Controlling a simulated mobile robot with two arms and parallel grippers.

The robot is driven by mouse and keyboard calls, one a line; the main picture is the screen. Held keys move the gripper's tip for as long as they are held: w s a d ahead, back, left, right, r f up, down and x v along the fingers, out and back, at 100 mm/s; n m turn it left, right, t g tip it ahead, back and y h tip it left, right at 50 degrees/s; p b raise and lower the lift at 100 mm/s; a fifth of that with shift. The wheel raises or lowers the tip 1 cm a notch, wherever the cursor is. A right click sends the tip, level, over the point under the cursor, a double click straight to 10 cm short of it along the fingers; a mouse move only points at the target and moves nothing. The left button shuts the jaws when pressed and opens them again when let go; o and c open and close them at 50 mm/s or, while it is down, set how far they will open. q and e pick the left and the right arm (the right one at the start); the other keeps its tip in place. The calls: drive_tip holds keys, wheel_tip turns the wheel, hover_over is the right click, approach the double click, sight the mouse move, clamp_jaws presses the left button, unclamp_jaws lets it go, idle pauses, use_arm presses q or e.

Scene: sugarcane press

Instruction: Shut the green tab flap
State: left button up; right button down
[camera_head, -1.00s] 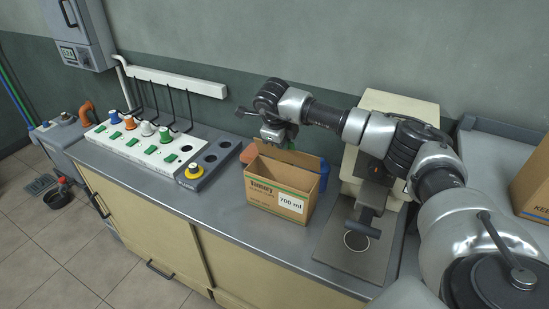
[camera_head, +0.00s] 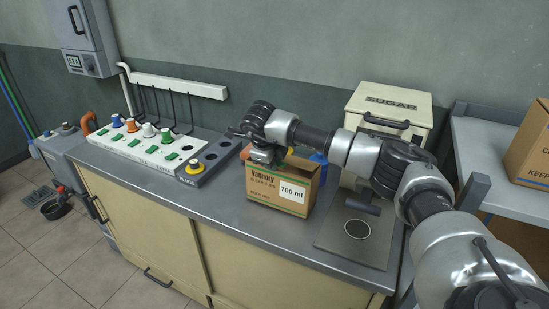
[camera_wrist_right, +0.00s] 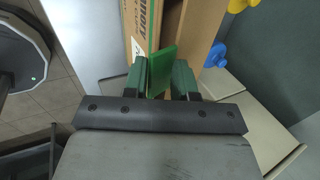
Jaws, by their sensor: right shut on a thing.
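The cardboard box (camera_head: 262,186) marked "Vannory" and "700 ml" stands on the counter, and its side shows in the right wrist view (camera_wrist_right: 146,28). My right gripper (camera_head: 265,157) is low over the box's top in the head view. In the right wrist view its two green-padded fingers (camera_wrist_right: 160,80) are shut on the green tab flap (camera_wrist_right: 162,62), which stands between them. In the head view my gripper hides the green tab and much of the box top. A blue flap (camera_head: 318,160) shows at the box's right side. My left gripper is not in view.
A cream "SUGAR" bin (camera_head: 390,100) stands behind right. The front counter (camera_head: 240,212) is clear.

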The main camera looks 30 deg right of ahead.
sight(275, 174)
drive_tip(key=shift+s+a+f+t+h+b, duration=0.1)
drive_tip(key=shift+a+f+t+h+b, duration=0.15)
drive_tip(key=shift+f+h+b, duration=0.4)
drive_tip(key=shift+a+f+t+h+b, duration=0.1)
drive_tip(key=shift+f+t+h+b, duration=0.25)
drive_tip(key=shift+f, duration=0.55)
drive_tip(key=shift+s+a+b, duration=0.1)
drive_tip(key=shift+b, duration=0.25)
drive_tip(key=shift+f, duration=0.1)
drive_tip(key=c, duration=1.3)
unclamp_jaws()
drive_tip(key=shift+d+f, duration=0.1)
drive_tip(key=shift+d, duration=0.1)
drive_tip(key=b+v, duration=0.1)
drive_tip(key=v, duration=1)
drive_tip(key=shift+a+f, duration=0.1)
drive_tip(key=shift+f, duration=0.1)
